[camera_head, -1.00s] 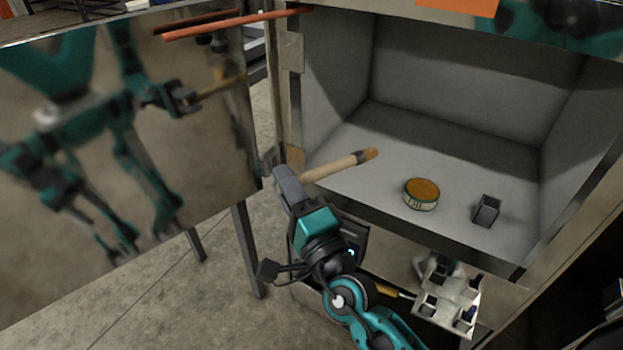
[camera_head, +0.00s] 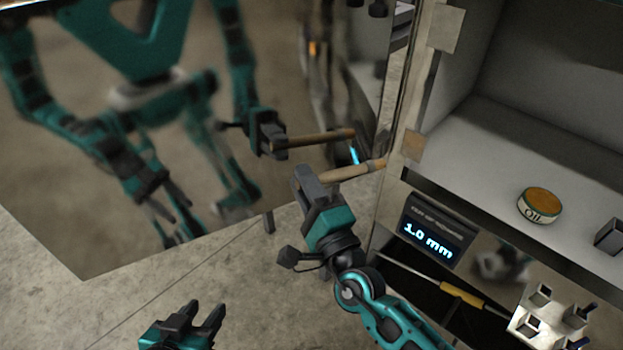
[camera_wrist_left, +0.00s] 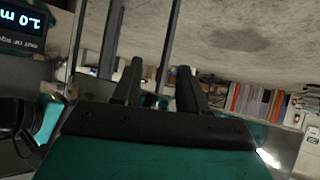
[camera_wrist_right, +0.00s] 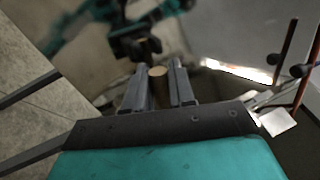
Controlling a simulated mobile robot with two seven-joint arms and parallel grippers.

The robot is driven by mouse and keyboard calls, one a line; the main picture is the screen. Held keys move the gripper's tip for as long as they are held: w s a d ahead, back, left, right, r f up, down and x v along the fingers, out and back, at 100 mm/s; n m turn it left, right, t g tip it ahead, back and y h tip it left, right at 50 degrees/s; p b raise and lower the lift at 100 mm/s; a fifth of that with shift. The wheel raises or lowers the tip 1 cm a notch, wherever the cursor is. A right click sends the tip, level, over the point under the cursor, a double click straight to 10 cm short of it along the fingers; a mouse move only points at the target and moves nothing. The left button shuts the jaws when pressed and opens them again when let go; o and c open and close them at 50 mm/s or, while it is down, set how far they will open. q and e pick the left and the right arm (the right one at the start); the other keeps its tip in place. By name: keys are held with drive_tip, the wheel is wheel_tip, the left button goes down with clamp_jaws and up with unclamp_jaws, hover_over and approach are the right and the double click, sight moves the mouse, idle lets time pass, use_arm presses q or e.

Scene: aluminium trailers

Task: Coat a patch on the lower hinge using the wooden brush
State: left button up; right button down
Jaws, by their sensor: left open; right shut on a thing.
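The wooden brush (camera_head: 350,172) is held near its handle end in my right gripper (camera_head: 310,180), which is shut on it. Its tip points right, just short of the lower hinge (camera_head: 413,146) in the picture; I cannot tell whether it touches the door edge. The lower hinge plate looks orange-tan, the upper hinge (camera_head: 445,27) pale grey. In the right wrist view the brush shows end-on as a round tan spot (camera_wrist_right: 156,73) between the fingers. My left gripper (camera_head: 203,318) is open and empty, low at the left over the floor.
The mirror-like door (camera_head: 60,200) stands open on the left and reflects my arms. An oil tin (camera_head: 540,205) and a dark small box (camera_head: 610,237) sit on the compartment floor. Below are a lit "1.0 mm" display (camera_head: 432,238), a yellow-handled tool (camera_head: 462,294) and a pale socketed block (camera_head: 545,315).

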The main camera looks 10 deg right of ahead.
sight(336, 179)
drive_tip(key=shift+w+d+f+b, duration=0.1)
drive_tip(key=shift+w+d+b, duration=0.35)
drive_tip(key=shift+w+d, duration=0.5)
use_arm(q)
drive_tip(key=shift+d+f+b, duration=0.35)
drive_tip(key=shift+f+b, duration=0.1)
drive_tip(key=shift+b, duration=0.1)
use_arm(e)
drive_tip(key=shift+w+d, duration=0.45)
drive_tip(key=shift+d, duration=0.3)
drive_tip(key=shift+w+d, duration=0.45)
drive_tip(key=shift+d, duration=0.25)
